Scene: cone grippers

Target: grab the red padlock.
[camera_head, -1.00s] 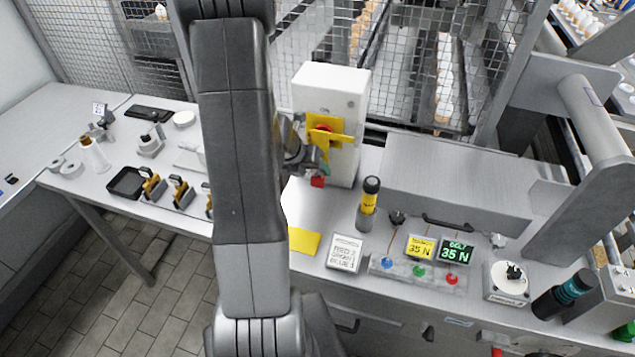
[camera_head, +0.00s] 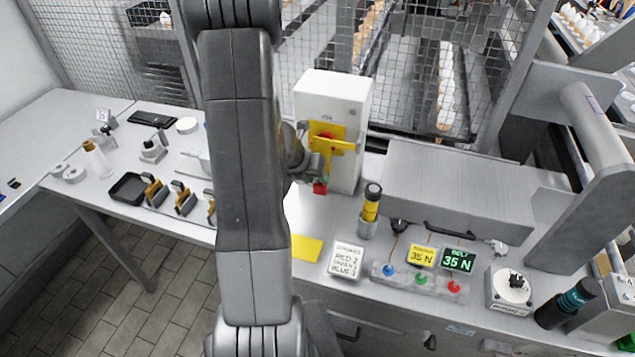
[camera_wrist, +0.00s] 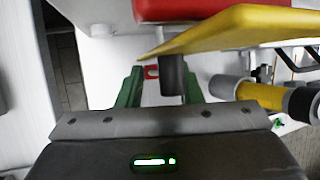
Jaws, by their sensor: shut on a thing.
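The red padlock (camera_head: 320,188) is at the tip of my gripper (camera_head: 318,176), in front of the white switch box (camera_head: 345,95) and below its yellow plate and handle (camera_head: 330,143). In the wrist view the green fingers of my gripper (camera_wrist: 160,88) stand on both sides of a small red part of the padlock (camera_wrist: 151,72). My gripper is shut on the padlock, whose body is mostly hidden. A dark cylinder (camera_wrist: 172,78) and the yellow handle (camera_wrist: 230,35) stand close to the fingers and cover part of the view.
A yellow-and-black cylinder (camera_head: 370,205) stands in a grey holder right of the box. A yellow card (camera_head: 306,248), a white sign (camera_head: 346,260) and a panel with coloured buttons (camera_head: 420,280) lie in front. Black-and-yellow padlocks (camera_head: 185,200) stand to the left. A wire fence closes the back.

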